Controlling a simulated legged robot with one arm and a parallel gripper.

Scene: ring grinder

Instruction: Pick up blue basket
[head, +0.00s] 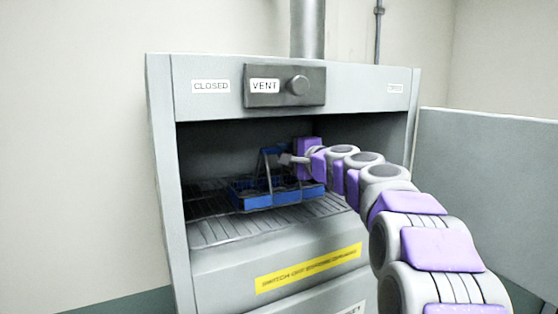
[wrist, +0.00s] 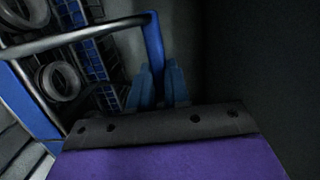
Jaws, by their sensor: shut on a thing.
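The blue basket (head: 250,196) sits inside the open grey oven chamber, on or just above the wire rack. Its upright handle frame rises from the tray. My gripper (head: 286,159) reaches in from the right and is shut at the upper part of this handle. In the wrist view, the basket (wrist: 30,108) fills the left side, with grey rings (wrist: 62,82) lying in it. The two fingers of my gripper (wrist: 159,86) meet around the blue end of the handle bar. Whether the basket's base touches the rack cannot be told.
The wire rack (head: 215,232) spans the chamber floor. The oven's side walls and top panel with the vent knob (head: 299,85) frame the opening closely. The open oven door (head: 488,195) stands to the right, beside my arm. Free room lies in front at left.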

